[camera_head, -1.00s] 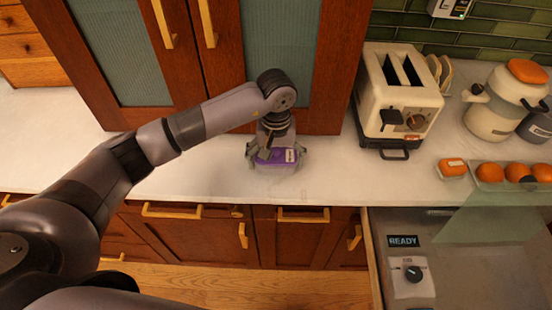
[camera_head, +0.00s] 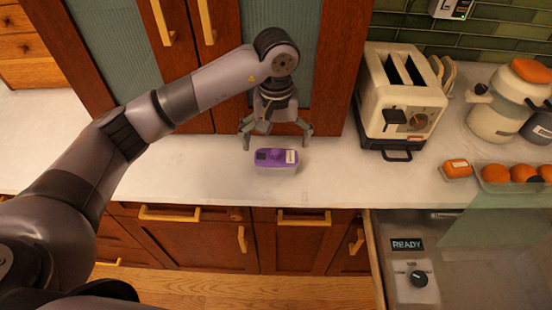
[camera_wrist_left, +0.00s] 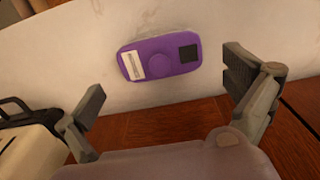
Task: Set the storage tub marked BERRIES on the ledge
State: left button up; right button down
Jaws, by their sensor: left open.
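A storage tub with a purple lid (camera_head: 276,158) and a pale label stands on the white counter ledge (camera_head: 190,165); the label's writing is too small to read. In the left wrist view the purple lid (camera_wrist_left: 160,58) shows a round knob, a white label and a dark square. My left gripper (camera_head: 275,138) is open and empty, above and behind the tub and apart from it. In the left wrist view its two fingers (camera_wrist_left: 165,95) are spread wide, with the tub beyond them. My right gripper is not in view.
A cream toaster (camera_head: 400,95) stands right of the tub. Further right are a lidded jar (camera_head: 497,105) and a tray of orange items (camera_head: 495,177). Cabinet doors (camera_head: 285,60) rise behind the counter. An open compartment with a READY sign (camera_head: 406,244) lies at lower right. The counter left of the tub is clear.

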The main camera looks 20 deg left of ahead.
pick_arm(q)
jog(key=shift+r+b, duration=0.45)
jog(key=shift+r, duration=1.95)
